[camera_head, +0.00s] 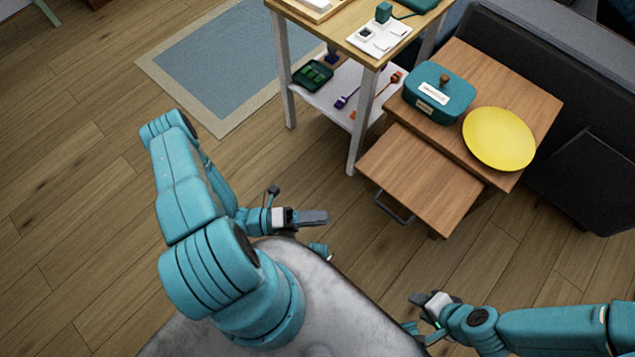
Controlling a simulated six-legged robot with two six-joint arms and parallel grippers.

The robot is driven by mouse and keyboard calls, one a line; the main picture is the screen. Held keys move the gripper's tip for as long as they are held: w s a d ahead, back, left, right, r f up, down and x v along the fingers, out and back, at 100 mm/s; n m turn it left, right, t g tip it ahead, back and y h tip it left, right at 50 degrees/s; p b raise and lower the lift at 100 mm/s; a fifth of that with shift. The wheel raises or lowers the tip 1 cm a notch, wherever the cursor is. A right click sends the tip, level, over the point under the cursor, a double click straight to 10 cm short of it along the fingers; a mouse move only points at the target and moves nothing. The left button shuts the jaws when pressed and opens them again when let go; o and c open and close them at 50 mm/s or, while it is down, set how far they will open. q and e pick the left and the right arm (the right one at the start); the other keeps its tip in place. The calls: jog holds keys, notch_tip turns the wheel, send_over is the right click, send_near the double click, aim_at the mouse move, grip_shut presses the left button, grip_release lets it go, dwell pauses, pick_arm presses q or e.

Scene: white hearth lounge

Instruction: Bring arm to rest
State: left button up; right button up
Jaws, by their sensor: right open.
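My left arm (190,210) is teal and rises from my grey base, bent at the elbow. Its gripper (318,217) hangs above the floor in front of the base, pointing right towards the wooden side table. I see its grey fingers edge-on, so their gap cannot be told. My right arm (560,328) comes in from the lower right. Its gripper (418,298) is open, points left, and sits low near the front edge of my base. I see nothing in either gripper.
A wooden side table (549,112) with a pulled-out lower leaf (420,178) holds a teal box (440,95) and a yellow plate (498,138). A white-legged shelf (357,140) stands left of it. A dark sofa (590,60) is behind. The floor (80,200) on the left is clear.

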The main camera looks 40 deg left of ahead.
dwell(0.4)
pick_arm(q)
jog(key=s+d+f+m+g+y, duration=0.1)
jog(key=s+d+m+g, duration=0.35)
jog(key=m+g, duration=0.6)
jog(key=s+d+f+m+g+y, duration=0.15)
jog(key=s+d+m+g, duration=0.3)
jog(key=m+g, duration=0.6)
jog(key=w+m+t+y, duration=0.7)
jog(key=w+m, duration=0.2)
jog(key=m, duration=1.1)
notch_tip(320, 180, up, 18)
jog(key=p, duration=1.7)
jog(key=shift+w+a+r+t, duration=0.25)
jog(key=shift+w+t, duration=0.05)
